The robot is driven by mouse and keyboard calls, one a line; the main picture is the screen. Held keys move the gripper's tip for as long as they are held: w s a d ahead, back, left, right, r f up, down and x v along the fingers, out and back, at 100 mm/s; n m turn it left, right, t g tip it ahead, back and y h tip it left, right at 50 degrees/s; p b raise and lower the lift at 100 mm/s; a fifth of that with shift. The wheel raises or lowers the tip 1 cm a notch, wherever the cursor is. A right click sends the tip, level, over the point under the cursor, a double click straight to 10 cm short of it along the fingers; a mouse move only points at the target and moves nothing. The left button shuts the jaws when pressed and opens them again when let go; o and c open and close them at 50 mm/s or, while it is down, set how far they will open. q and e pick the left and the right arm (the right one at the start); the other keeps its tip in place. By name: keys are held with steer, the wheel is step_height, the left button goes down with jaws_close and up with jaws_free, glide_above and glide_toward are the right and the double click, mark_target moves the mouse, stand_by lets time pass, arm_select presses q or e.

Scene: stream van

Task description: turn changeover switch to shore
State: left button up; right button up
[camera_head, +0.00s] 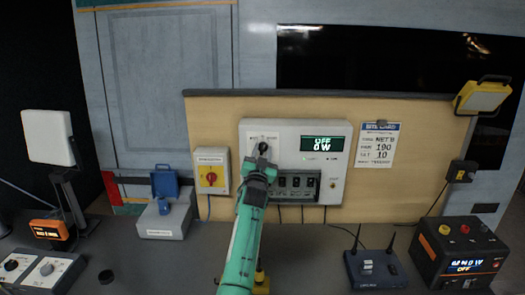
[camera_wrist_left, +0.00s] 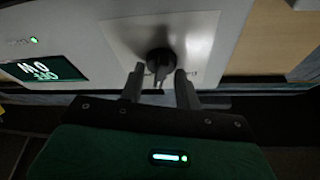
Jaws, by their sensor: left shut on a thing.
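The changeover switch (camera_head: 263,146) is a black rotary knob on a pale square plate at the upper left of the white power panel (camera_head: 330,185). The knob also shows in the left wrist view (camera_wrist_left: 160,58), with its narrow grip between the two fingers. My left gripper (camera_head: 262,160) reaches up to the panel from below and is shut on the knob; it also shows in the wrist view (camera_wrist_left: 159,84). The arm and gripper hide part of the plate, and the position labels are too small to read. The panel display (camera_head: 322,144) reads OFF and 0 W. My right gripper is not in view.
A grey box with a red-and-yellow rotary switch (camera_head: 211,175) is left of the panel. A row of breakers (camera_head: 297,182) sits below the knob. A blue-lidded socket box (camera_head: 165,215), a router (camera_head: 375,268) and a black power unit (camera_head: 460,255) stand on the counter.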

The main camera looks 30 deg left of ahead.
arm_select(q)
steer(key=m+h+p, duration=0.1)
steer(key=m, duration=0.1)
steer(key=m+h+p, duration=0.1)
steer(key=m, duration=0.1)
steer(key=shift+a+r+m, duration=0.1)
steer(key=shift+a+m, duration=0.05)
steer(key=shift+m, duration=0.15)
steer(key=shift+m+h+p, duration=0.8)
steer(key=shift+m+h, duration=0.2)
steer(key=shift+m, duration=0.4)
steer(key=o, duration=1)
steer(key=shift+a+f, duration=0.1)
steer(key=shift+f, duration=0.1)
steer(key=shift+c, duration=0.2)
steer(key=shift+s, duration=0.1)
